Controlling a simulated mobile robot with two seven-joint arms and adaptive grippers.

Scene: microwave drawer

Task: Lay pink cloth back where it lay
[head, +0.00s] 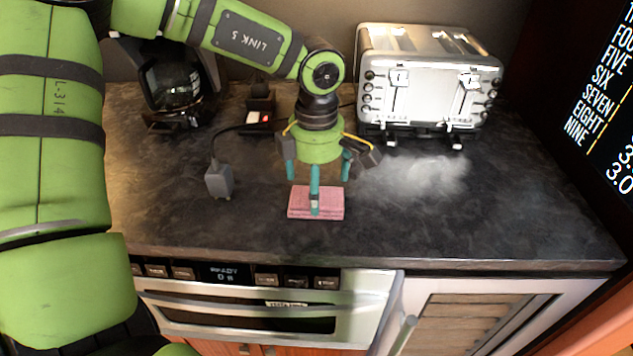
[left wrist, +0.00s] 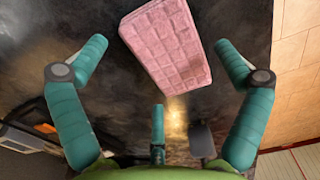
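The pink cloth (head: 300,205) is a folded, flat rectangle with a grid pattern and appears to lie on the dark countertop (head: 160,225) near its front edge. My left gripper (head: 317,184) points down just above the cloth, its teal fingers spread. One finger overlaps the cloth in the head view; whether it touches cannot be told. In the left wrist view the cloth (left wrist: 165,45) lies beyond the open fingers, tilted, with no finger closed on it. A white powdery patch (head: 425,175) is on the counter to the right. My right gripper is not in view.
A silver toaster (head: 428,70) stands at the back right. A coffee maker (head: 175,80) stands at the back left. A grey plug (head: 219,181) and its cord lie left of the gripper. A steel appliance front (head: 245,312) is below the counter edge.

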